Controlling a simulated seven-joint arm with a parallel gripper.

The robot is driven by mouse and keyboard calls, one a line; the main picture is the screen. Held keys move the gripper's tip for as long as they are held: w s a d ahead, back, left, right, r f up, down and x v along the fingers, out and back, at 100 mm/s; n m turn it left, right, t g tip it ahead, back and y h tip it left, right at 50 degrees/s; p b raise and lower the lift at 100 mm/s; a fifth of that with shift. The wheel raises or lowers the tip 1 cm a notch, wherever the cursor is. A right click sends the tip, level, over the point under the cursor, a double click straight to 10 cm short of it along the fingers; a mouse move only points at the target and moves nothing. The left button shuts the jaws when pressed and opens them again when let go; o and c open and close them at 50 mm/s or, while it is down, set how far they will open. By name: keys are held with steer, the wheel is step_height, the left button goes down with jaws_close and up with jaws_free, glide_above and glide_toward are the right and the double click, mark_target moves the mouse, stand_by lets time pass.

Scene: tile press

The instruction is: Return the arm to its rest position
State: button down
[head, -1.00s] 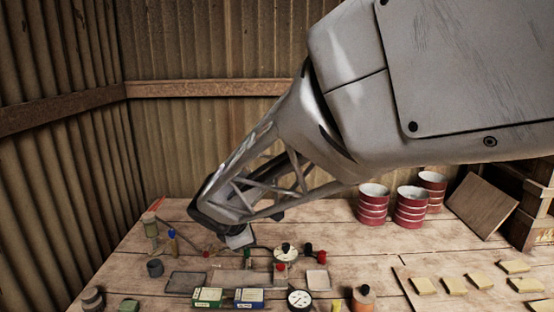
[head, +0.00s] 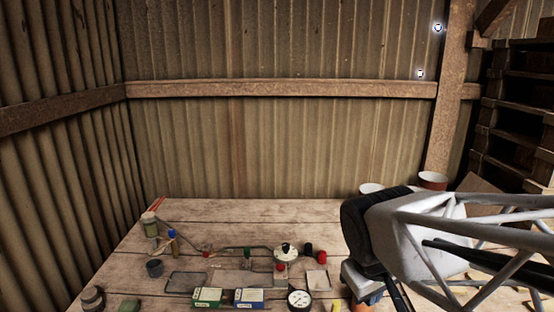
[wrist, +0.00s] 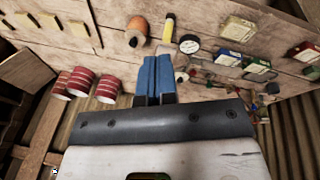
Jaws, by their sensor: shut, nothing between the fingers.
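My gripper shows in the wrist view as two blue fingers (wrist: 152,76) pressed together with nothing between them. In the head view my arm reaches in from the right, and its end hangs over the right part of the wooden table (head: 270,212); the fingertips are not clearly visible there. The arm hides the lower right of the table. The gripper is apart from the tabletop items in the wrist view.
Red cans (wrist: 83,81) and tan tiles (wrist: 106,34) show in the wrist view. The back of the table is clear.

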steer(key=s+d+m+y, duration=0.1)
steer(key=s+d+m, duration=0.1)
steer(key=s+m, duration=0.2)
steer(key=s, duration=0.2)
steer(key=shift+s+f, duration=0.4)
steer(key=c, duration=1.8)
jaws_free()
steer(key=shift+d, duration=0.1)
